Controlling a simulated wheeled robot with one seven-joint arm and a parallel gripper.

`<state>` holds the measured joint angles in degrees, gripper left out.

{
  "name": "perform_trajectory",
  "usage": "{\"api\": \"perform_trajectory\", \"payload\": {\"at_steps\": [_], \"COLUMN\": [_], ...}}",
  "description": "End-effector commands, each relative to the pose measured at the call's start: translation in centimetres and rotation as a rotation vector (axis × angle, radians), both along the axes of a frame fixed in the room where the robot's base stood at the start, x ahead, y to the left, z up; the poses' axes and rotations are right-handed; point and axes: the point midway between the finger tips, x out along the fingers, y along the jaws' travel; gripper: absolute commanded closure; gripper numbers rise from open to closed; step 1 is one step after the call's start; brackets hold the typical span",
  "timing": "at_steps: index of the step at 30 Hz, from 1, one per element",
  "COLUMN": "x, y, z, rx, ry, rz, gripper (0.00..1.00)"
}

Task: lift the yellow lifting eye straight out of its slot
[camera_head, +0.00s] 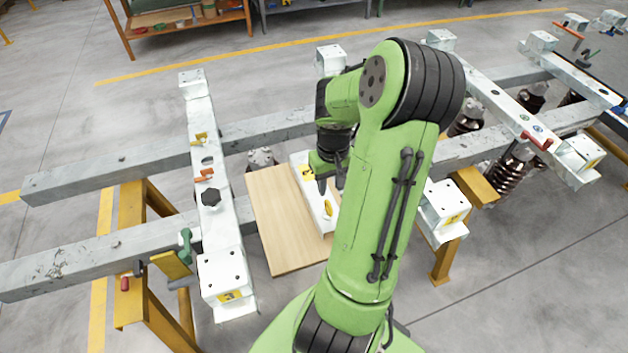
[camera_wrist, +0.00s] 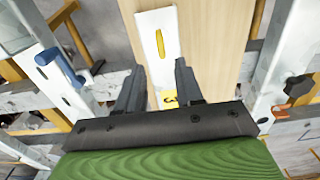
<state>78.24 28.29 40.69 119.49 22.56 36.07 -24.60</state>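The yellow lifting eye (camera_head: 328,208) stands in a slot in a white plate (camera_head: 318,219) on the wooden board. In the wrist view the eye (camera_wrist: 160,42) is a narrow upright yellow strip in the white plate (camera_wrist: 149,22), ahead of the fingertips. My gripper (camera_head: 329,184) is above the plate, toward its far end in the head view. In the wrist view my gripper (camera_wrist: 160,67) has its fingers apart with nothing between them; the eye lies beyond their tips. The slot's depth is hidden.
A black knob (camera_head: 211,197) and a green-handled tool (camera_head: 185,244) are on the left. My arm covers part of the board's right side.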

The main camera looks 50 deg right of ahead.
Motion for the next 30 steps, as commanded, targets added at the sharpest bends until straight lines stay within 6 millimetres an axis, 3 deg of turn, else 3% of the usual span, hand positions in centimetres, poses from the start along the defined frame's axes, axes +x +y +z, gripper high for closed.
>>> {"api": "perform_trajectory", "payload": {"at_steps": [5,15,18,26,30], "x": [0.0,0.0,0.0,0.0,0.0], "y": [0.0,0.1,0.1,0.0,0.0], "z": [-1.5,-9.1,-10.5,-10.4,-10.4], "rx": [0.003,0.003,0.002,0.001,0.001], "ry": [-0.002,0.001,0.000,-0.001,-0.001], "rz": [0.000,0.001,0.002,0.000,0.000], "gripper": [0.64,0.64,0.64,0.64,0.84]}}
